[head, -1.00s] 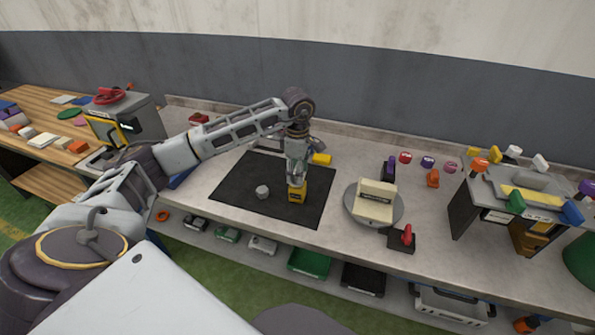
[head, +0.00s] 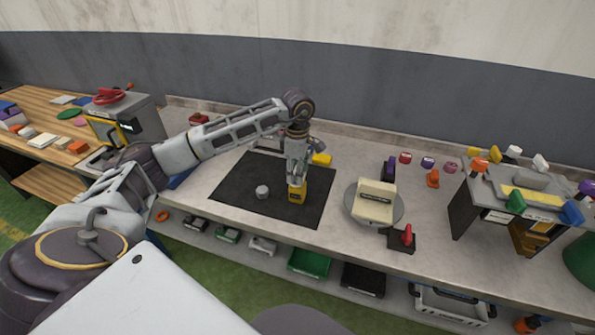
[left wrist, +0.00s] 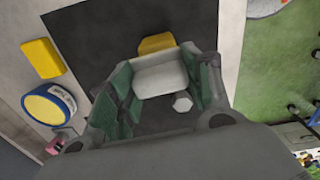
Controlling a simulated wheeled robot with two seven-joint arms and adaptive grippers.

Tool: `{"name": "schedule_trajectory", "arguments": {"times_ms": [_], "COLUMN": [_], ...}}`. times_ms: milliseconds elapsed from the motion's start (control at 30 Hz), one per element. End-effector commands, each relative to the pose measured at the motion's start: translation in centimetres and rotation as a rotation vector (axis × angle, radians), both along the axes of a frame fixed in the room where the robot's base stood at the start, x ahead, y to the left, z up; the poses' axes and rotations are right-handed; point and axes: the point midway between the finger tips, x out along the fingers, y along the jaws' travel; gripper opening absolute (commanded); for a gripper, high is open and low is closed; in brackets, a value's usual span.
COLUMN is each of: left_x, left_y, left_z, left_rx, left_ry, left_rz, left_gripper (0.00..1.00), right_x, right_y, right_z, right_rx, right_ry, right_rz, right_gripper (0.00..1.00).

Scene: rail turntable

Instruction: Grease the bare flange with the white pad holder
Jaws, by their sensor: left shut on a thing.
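My left gripper (head: 298,182) points down over the black mat (head: 232,183) and is shut. In the left wrist view a pale block (left wrist: 160,77), which looks like the white pad holder, sits between its fingers. A yellow block (head: 297,194) is directly under the gripper on the mat; it also shows beyond the pale block in the left wrist view (left wrist: 157,42). Whether the two touch is hidden. A small grey hexagonal piece (head: 262,191) lies on the mat to the left. I cannot tell which part is the bare flange. My right gripper is not in view.
A round grey turntable (head: 352,211) carries a cream block (head: 375,200). A red-handled device (head: 407,237) stands close by. A rack with several coloured knobs (head: 536,190) is at right. A second yellow block (head: 321,159) and a blue-and-yellow tin (left wrist: 48,104) lie behind the gripper.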

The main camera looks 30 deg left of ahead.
Motion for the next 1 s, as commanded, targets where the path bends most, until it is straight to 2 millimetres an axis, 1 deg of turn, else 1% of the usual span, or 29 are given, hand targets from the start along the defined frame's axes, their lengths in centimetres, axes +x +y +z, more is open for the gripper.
{"name": "schedule_trajectory", "arguments": {"times_ms": [33, 267, 1000], "left_x": [-0.1, -0.1, 0.0], "left_y": [0.0, -0.1, 0.0], "left_z": [-0.3, -0.1, 3.6], "left_rx": [0.0, 0.0, 0.0], "left_ry": [0.005, 0.005, 0.0], "left_rz": [-0.001, -0.001, 0.0], "left_gripper": [0.3, 0.3, 0.3], "right_x": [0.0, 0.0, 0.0], "right_y": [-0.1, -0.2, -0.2], "right_z": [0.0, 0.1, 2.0], "right_rx": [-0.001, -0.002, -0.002], "right_ry": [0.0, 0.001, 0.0], "right_rz": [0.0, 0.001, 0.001], "right_gripper": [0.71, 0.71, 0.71]}}
